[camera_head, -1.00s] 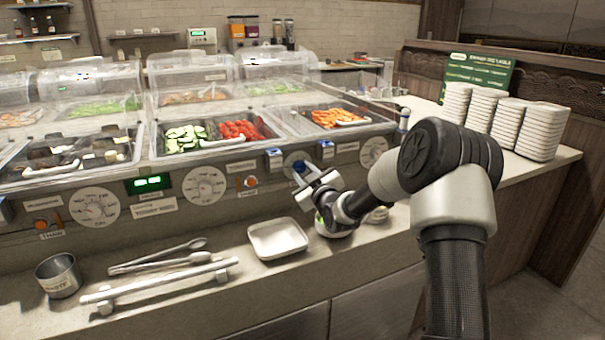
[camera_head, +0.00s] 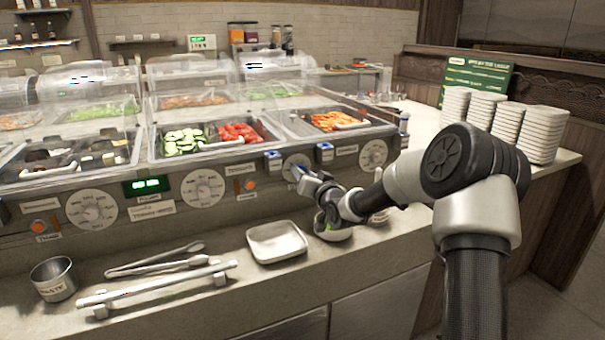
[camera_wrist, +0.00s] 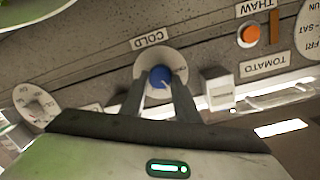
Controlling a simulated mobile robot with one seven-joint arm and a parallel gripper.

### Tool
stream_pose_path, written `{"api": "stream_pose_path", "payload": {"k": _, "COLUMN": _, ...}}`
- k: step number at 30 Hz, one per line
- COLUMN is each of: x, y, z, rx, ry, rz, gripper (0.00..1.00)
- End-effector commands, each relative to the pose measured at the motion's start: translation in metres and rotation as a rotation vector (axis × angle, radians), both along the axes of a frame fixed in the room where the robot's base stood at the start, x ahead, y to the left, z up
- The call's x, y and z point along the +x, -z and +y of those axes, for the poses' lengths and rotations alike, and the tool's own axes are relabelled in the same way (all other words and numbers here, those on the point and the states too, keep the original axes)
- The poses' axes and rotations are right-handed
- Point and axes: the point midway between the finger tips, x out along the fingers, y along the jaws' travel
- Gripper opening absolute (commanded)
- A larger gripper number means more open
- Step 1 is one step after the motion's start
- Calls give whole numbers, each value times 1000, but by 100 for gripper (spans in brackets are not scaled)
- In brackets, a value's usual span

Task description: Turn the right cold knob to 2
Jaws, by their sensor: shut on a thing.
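A blue knob (camera_wrist: 160,77) sits at the middle of a round pale dial (camera_wrist: 178,60) under an upside-down COLD label (camera_wrist: 150,39) in the wrist view. My gripper (camera_wrist: 159,90) is shut on the knob, with one finger on each side. In the head view my gripper (camera_head: 299,174) is at the counter's front panel, and this dial (camera_head: 291,160) shows partly behind it. The dial's numbers and the knob's setting are too small to read.
Another dial (camera_head: 373,153) is to the right. A white square dish (camera_head: 277,242), tongs (camera_head: 165,264) and a metal cup (camera_head: 54,279) are on the ledge. Stacked plates (camera_head: 541,135) stand at the right.

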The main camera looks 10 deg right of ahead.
Motion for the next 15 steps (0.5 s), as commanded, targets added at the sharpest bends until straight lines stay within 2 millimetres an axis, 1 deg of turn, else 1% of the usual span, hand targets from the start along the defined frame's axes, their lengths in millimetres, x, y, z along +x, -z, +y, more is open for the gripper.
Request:
{"api": "stream_pose_path", "payload": {"k": 9, "x": 0, "y": 0, "z": -2, "rx": 268, "ry": 1, "rz": 74, "gripper": 6}}
{"api": "stream_pose_path", "payload": {"k": 15, "x": 0, "y": 1, "z": -2, "rx": 391, "ry": 0, "rz": 108, "gripper": 6}}
